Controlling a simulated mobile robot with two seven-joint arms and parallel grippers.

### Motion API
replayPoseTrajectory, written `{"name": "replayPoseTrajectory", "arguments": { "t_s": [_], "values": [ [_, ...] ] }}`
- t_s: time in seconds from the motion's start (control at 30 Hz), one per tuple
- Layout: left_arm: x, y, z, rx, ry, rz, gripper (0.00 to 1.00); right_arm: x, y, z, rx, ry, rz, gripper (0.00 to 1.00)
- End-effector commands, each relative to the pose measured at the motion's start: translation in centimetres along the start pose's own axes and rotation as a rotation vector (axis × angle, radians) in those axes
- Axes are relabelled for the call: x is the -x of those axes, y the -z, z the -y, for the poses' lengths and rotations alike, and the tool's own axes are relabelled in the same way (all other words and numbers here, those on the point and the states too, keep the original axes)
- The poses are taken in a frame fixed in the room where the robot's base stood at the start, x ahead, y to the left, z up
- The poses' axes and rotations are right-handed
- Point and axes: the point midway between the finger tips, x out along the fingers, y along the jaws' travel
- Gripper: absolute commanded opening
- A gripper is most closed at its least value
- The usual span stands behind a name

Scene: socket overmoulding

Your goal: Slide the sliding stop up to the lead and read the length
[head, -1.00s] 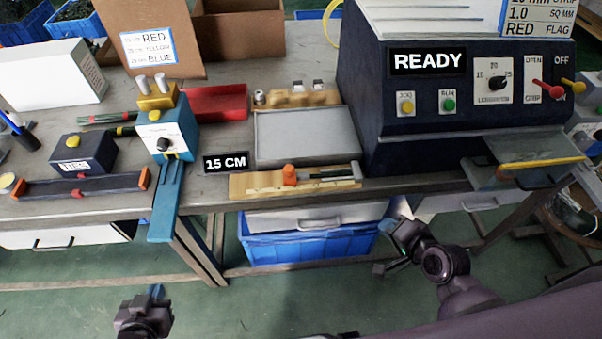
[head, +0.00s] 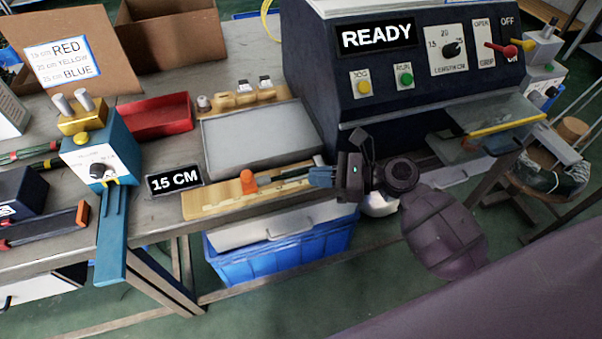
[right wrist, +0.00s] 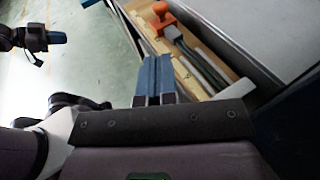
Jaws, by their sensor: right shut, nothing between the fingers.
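The wooden measuring board (head: 212,204) lies along the table's front edge. The orange sliding stop (head: 248,181) stands on it, and also shows in the right wrist view (right wrist: 162,17). The dark lead (head: 285,175) lies along the board to the right of the stop; its near end seems at or close to the stop. My right gripper (head: 320,177) is at the board's right end, shut and empty, its blue fingers together in the right wrist view (right wrist: 157,80). My left gripper (right wrist: 57,38) shows only in the right wrist view, far from the board; its jaws are unclear.
A "15 CM" sign (head: 174,182) stands left of the board. A grey tray (head: 258,140) lies behind it. The dark machine reading READY (head: 378,36) stands behind my right gripper. A blue bin (head: 285,255) is below the table edge.

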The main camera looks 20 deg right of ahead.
Motion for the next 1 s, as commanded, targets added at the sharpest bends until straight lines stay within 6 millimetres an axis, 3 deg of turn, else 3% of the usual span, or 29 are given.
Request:
{"name": "replayPoseTrajectory", "arguments": {
  "t_s": [0.6, 0.8, 1.0],
  "values": [
    [-0.2, -1.2, -0.3, 0.004, -0.002, 0.017, 0.0, -10.4, 0.2, -0.1, 0.0, -0.001, 0.0, 0.0],
    [-0.4, -1.2, -0.4, 0.004, -0.004, 0.017, 0.0, -12.1, 0.2, 0.0, 0.002, 0.002, -0.002, 0.0],
    [-0.5, -1.2, -0.4, 0.004, -0.004, 0.018, 0.0, -12.6, 0.1, 0.0, 0.003, 0.003, -0.002, 0.0]
  ]
}}
